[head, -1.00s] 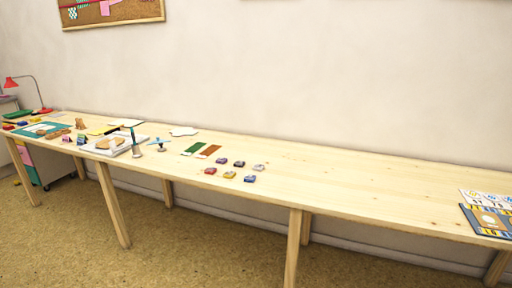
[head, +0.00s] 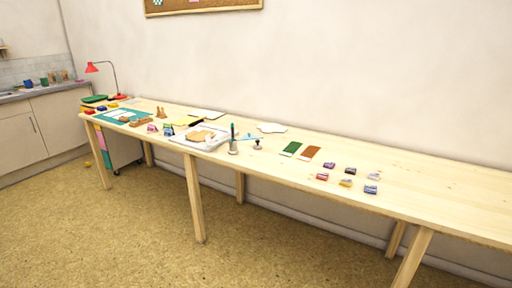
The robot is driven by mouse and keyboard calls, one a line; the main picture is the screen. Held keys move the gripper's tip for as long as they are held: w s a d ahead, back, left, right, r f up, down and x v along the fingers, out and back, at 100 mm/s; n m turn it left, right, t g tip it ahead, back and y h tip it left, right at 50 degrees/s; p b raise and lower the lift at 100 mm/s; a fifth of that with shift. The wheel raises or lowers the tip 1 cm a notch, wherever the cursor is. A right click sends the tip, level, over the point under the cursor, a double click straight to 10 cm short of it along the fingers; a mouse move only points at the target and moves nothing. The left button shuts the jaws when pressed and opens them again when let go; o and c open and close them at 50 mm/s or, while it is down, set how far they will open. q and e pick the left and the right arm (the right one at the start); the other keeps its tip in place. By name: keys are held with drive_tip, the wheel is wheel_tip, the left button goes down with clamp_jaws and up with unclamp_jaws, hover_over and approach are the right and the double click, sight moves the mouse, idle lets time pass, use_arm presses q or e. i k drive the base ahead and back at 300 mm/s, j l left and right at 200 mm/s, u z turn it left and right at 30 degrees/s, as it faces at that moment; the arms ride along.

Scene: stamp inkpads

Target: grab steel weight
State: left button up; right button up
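A small grey metallic cylinder (head: 233,147) stands on the long wooden table, right of the white tray (head: 186,143). A green upright item rises from or behind it. A small dark-knobbed piece (head: 257,144) stands just to its right, close to a light blue flat item (head: 246,137). At this size I cannot tell which of these is the steel weight. Neither of my grippers is in view.
Several small inkpads (head: 346,183) and green (head: 291,149) and brown (head: 309,154) cards lie to the right on the table (head: 430,193). A red lamp (head: 92,68) stands at the far left end. Open floor (head: 140,225) lies in front.

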sight(257, 146)
drive_tip(key=i+j+z, duration=0.15)
drive_tip(key=i+j, duration=0.55)
drive_tip(key=i+j+z, duration=0.15)
drive_tip(key=i+j, duration=0.65)
drive_tip(key=i+j+z, duration=0.2)
drive_tip(key=i+j, duration=0.6)
drive_tip(key=j, duration=0.1)
